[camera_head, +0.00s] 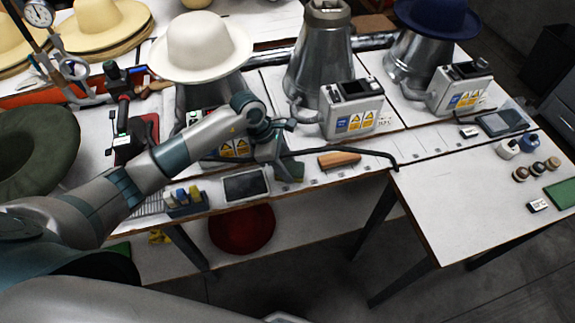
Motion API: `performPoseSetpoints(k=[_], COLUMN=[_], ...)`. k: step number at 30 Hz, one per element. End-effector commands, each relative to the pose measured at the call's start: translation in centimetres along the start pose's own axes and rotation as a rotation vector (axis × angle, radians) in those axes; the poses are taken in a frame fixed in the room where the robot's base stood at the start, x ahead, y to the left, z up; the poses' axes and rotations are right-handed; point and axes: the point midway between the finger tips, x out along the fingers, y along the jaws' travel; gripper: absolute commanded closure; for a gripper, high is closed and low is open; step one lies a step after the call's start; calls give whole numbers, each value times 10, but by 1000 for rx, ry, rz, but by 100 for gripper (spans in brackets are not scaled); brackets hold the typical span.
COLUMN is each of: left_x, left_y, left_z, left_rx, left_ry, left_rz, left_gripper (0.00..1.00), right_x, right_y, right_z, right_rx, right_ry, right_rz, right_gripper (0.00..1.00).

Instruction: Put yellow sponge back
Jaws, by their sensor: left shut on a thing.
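My left gripper (279,158) reaches in from the left over the front part of the white workbench. It is shut on a small dark green block (290,172), held at or just above the bench top near the front edge. The gripper partly hides this block, and I cannot tell whether it has a yellow side. Small yellow and blue items stand in a holder (184,201) to the left of the gripper. A yellow thing (160,237) lies lower down, below the bench top. My right gripper is not in view.
A dark tablet (245,185) lies left of the gripper and a wooden-handled brush (339,160) right of it. A black curved rod runs past them. Metal presses with control boxes (352,108) and a white hat (201,43) stand behind. The right table's front half is clear.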

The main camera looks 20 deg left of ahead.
Motion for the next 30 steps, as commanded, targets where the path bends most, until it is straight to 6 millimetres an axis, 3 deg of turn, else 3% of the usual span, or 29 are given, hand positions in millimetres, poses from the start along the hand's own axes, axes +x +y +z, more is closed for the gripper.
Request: performPoseSetpoints(k=[2,3,5,20,30], left_x=[3,2,2,-3,-50], left_y=[0,0,0,0,1], left_z=[-2,-1,-1,0,-1], left_rx=[0,0,0,0,2], left_ry=[0,0,0,0,1], left_rz=[1,1,0,1,4], left_gripper=[76,54,40,40,40], right_x=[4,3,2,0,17], right_y=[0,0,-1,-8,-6], right_z=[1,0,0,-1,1], right_rx=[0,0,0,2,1], right_ry=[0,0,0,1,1], right_rz=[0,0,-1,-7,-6], right_gripper=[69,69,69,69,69])
